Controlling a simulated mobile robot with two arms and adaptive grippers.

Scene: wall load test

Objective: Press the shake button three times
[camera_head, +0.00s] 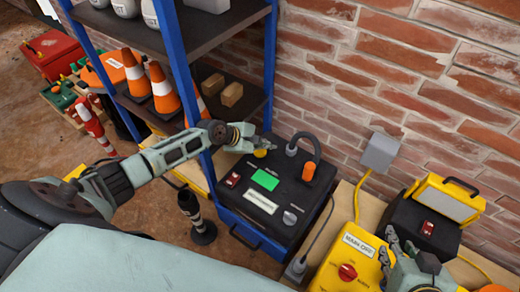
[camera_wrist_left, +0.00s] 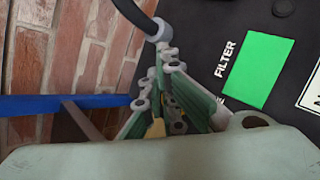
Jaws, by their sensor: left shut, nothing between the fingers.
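I cannot read which control is labelled shake. My left gripper (camera_head: 255,142) is shut and empty, its tips just above or at the yellow button; contact cannot be told. In the left wrist view the fingers (camera_wrist_left: 160,85) are together, beside the green panel (camera_wrist_left: 256,72) marked FILTER. My right gripper (camera_head: 390,250) is by the yellow box; its fingers are unclear.
A blue-framed shelf (camera_head: 180,70) with cones (camera_head: 163,88) stands close behind my left arm. A yellow box (camera_head: 345,262) with a red knob and a yellow-framed lamp (camera_head: 445,198) are at right. Brick wall is behind.

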